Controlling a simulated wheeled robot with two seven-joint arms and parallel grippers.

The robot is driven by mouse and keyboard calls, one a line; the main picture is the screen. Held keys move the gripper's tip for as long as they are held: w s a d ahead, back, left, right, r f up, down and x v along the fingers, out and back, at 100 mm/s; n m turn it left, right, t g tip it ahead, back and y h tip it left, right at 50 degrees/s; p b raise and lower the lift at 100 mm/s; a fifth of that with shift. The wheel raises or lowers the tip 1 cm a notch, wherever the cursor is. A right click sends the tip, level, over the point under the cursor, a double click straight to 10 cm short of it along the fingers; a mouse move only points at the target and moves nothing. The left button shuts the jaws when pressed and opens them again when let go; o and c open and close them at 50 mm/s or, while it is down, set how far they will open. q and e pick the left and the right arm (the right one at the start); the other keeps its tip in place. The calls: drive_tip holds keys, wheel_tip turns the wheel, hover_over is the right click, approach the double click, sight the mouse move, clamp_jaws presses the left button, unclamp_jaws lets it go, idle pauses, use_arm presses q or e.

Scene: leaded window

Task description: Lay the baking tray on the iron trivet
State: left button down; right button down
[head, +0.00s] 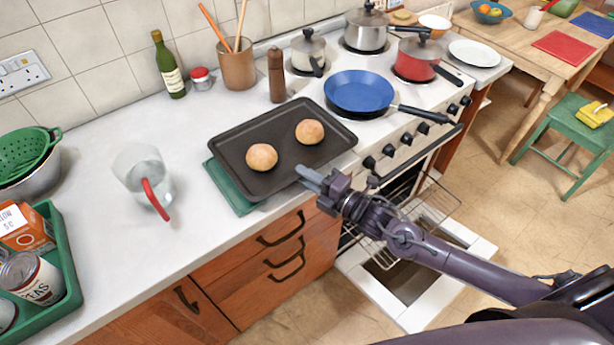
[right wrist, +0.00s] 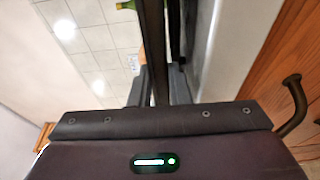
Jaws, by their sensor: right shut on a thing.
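The baking tray (head: 283,168) is dark, rectangular and carries two round buns, one bun on the left (head: 261,157) and one on the right (head: 309,132). It is over the worktop beside the stove, above a green flat thing (head: 228,187) that shows past its left and front edges. I cannot tell whether the tray touches what is under it. My right gripper (head: 312,180) is shut on the tray's front rim. In the right wrist view the tray (right wrist: 155,45) is seen edge-on between the fingers. No iron trivet is visible. My left gripper is not in view.
A glass jug with a red handle (head: 147,178) stands left of the tray. A pepper mill (head: 277,75) and utensil pot (head: 237,68) stand behind it. A blue pan (head: 358,91) is close on the right. The oven door (head: 415,285) hangs open below. The left worktop has free room.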

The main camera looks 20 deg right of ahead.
drive_tip(key=shift+f, duration=0.2)
drive_tip(key=shift+f, duration=0.15)
drive_tip(key=c, duration=1.6)
unclamp_jaws()
drive_tip(key=shift+c, duration=0.2)
